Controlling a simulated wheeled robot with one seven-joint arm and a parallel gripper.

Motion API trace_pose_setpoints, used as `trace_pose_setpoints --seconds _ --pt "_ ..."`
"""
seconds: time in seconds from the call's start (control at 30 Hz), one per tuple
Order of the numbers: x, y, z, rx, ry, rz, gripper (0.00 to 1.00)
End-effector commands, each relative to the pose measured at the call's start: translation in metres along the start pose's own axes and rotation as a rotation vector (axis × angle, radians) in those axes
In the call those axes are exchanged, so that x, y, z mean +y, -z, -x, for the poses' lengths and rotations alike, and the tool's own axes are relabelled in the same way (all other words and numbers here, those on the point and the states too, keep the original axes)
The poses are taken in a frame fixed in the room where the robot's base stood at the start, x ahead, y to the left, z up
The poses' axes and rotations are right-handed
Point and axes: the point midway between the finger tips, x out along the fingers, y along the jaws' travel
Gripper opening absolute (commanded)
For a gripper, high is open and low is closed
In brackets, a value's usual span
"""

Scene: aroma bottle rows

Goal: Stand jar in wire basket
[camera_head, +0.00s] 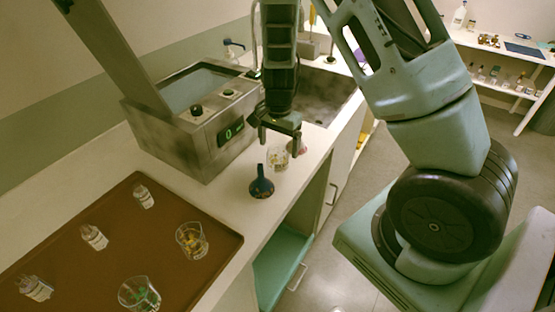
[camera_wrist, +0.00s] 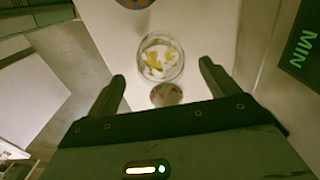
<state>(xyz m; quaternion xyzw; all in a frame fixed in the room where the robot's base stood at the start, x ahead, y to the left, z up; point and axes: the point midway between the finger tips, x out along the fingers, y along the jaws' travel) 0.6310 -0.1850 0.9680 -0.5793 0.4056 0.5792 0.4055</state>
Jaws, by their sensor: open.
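My gripper (camera_head: 281,138) is open above the white counter beside the sink; it also shows in the wrist view (camera_wrist: 162,74) with its two fingers apart and nothing held between them. A clear glass jar (camera_head: 277,158) with yellow pieces inside stands on the counter just below the fingers. In the wrist view this jar (camera_wrist: 160,57) lies ahead of the fingertips. A small round item with red bits (camera_wrist: 166,95) sits between the fingers in the wrist view; a pinkish item (camera_head: 297,148) shows beside the jar in the head view. I cannot make out a wire basket.
A steel bath machine (camera_head: 200,150) with a green display stands left of my gripper, the sink (camera_head: 325,95) behind. A brown tray (camera_head: 150,225) holds bottles and two beakers. The counter's edge is close on the right.

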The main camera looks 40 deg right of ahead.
Motion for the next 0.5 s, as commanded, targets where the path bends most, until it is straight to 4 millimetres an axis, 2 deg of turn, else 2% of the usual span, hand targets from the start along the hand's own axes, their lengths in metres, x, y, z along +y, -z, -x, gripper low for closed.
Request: trace_pose_setpoints --seconds 0.33,0.5 --pt "-0.001 -0.003 -0.042 -0.001 -0.003 -0.002 0.87" --pt "-0.002 -0.003 -0.052 0.000 0.000 -0.001 0.87"
